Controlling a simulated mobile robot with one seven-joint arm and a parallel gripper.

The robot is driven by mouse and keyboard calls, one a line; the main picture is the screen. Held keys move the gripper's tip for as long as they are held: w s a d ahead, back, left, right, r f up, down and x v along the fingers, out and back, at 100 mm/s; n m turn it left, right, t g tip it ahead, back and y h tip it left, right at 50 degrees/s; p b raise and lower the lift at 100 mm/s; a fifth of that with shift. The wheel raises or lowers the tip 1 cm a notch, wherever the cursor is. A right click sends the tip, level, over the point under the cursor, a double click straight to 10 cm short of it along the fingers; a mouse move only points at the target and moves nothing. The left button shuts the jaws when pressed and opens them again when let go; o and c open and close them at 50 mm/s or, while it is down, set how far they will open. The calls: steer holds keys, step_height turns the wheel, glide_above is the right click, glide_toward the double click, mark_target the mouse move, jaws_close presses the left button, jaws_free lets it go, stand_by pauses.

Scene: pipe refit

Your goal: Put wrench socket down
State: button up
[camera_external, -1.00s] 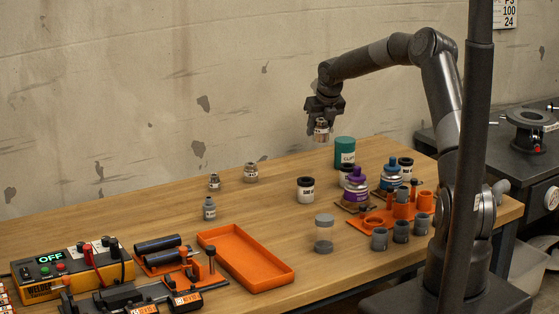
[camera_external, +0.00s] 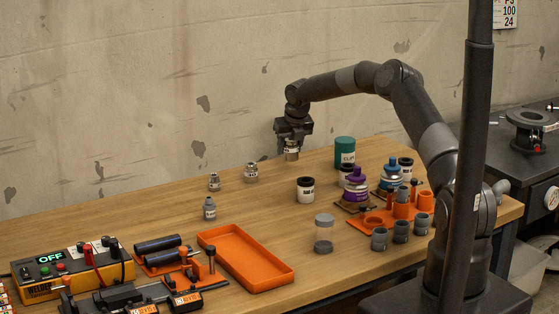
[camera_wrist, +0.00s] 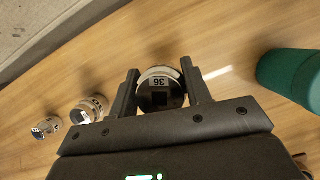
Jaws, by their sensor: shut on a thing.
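My gripper (camera_external: 292,142) is shut on a wrench socket (camera_external: 291,155), a short metal cylinder with a pale label band. In the wrist view the socket (camera_wrist: 160,90) sits between the two fingers, and its label reads 36. In the external view it hangs low over the back of the wooden table; I cannot tell whether its underside touches the wood. Two other sockets stand to its left on the table, a larger one (camera_external: 251,173) and a smaller one (camera_external: 214,182). A third small grey one (camera_external: 209,208) stands nearer the front.
A green can (camera_external: 345,151) stands right of my gripper. A white jar with a black lid (camera_external: 306,190), purple and blue bottles, and an orange fitting rack (camera_external: 377,219) are nearer and to the right. An orange tray (camera_external: 245,258) lies in front. The wood around the held socket is clear.

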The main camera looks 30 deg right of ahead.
steer(key=shift+f, duration=1.85)
steer(key=shift+f, duration=0.1)
steer(key=o, duration=1.3)
steer(key=shift+c, duration=0.2)
